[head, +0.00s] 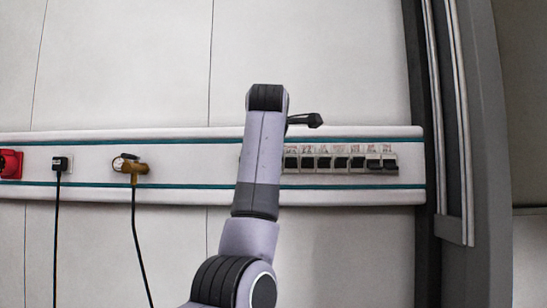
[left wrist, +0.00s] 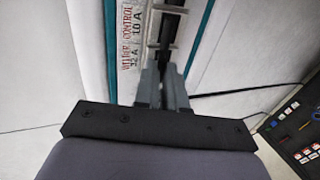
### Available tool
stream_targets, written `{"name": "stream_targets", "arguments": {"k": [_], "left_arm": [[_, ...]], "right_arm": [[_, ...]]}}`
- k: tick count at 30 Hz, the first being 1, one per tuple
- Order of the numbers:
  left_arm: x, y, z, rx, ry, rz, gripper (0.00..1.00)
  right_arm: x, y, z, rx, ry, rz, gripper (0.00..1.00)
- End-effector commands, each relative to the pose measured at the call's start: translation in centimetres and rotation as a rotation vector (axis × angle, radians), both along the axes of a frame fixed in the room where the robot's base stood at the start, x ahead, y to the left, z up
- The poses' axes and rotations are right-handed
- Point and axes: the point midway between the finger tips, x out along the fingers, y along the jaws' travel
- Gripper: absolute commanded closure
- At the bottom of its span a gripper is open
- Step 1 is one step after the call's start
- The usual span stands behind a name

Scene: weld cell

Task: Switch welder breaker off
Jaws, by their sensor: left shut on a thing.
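The breaker row (head: 340,163) is set in the white wall rail, with small printed labels above it. My left arm stands in front of the row's left end and hides my left gripper in the head view. In the left wrist view my left gripper (left wrist: 169,72) has its grey fingers close together at the breaker row. They are level with the label reading WELDER 32 A (left wrist: 125,52), beside the one reading CONTROL 10 A. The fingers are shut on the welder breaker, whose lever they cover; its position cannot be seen. My right gripper is in neither view.
The white rail (head: 90,160) with teal stripes runs along the wall. A red socket (head: 10,164), a black plug (head: 60,164) and a brass-coloured fitting (head: 130,165) with hanging cables are to the left. A dark frame (head: 487,150) stands at right. The left wrist view shows a control panel (left wrist: 300,135).

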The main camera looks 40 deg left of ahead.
Motion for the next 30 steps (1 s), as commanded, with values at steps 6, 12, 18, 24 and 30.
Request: {"name": "stream_targets", "arguments": {"k": [6,12,18,24,30], "left_arm": [[-0.2,-0.2,-1.3,0.075,-0.090,-0.001,1.00],[-0.2,-0.3,-2.4,0.182,-0.215,-0.001,1.00],[-0.3,-0.3,-3.1,0.295,-0.350,0.000,1.00],[-0.2,-0.2,-3.7,0.395,-0.470,-0.001,1.00],[-0.1,-0.1,-4.0,0.470,-0.558,0.000,1.00]], "right_arm": [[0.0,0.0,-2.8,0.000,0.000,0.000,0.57],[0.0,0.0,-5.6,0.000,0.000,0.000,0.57],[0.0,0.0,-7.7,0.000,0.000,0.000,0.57],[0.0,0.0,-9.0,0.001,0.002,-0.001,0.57],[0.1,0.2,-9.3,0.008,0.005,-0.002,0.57]]}}
